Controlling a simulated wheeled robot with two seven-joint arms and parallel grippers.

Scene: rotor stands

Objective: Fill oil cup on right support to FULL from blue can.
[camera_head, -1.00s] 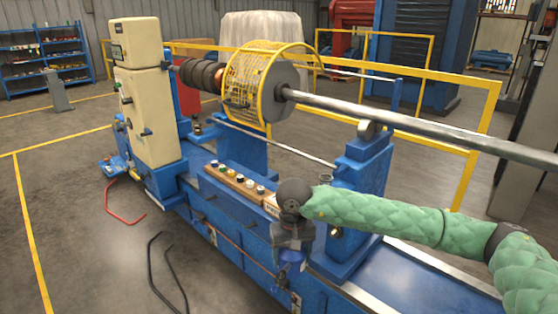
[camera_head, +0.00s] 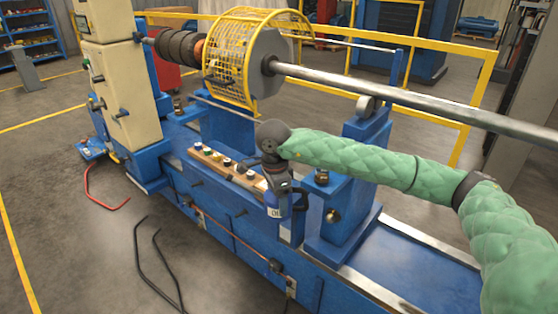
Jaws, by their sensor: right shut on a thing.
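My right gripper (camera_head: 276,183) hangs from the green-sleeved arm and is shut on a blue oil can (camera_head: 274,204) with a white label reading "OIL". The can hangs upright in front of the blue machine bed, left of the right support (camera_head: 350,190). The oil cup (camera_head: 322,177) appears as a small dark fitting on the support's left ledge, to the right of the can. Its oil level is too small to read. My left gripper is not in view.
A wooden rack (camera_head: 226,167) with several small bottles lies on the bed left of my gripper. A long steel shaft (camera_head: 400,97) runs above the right support. A yellow guard cage (camera_head: 235,60) surrounds the rotor behind.

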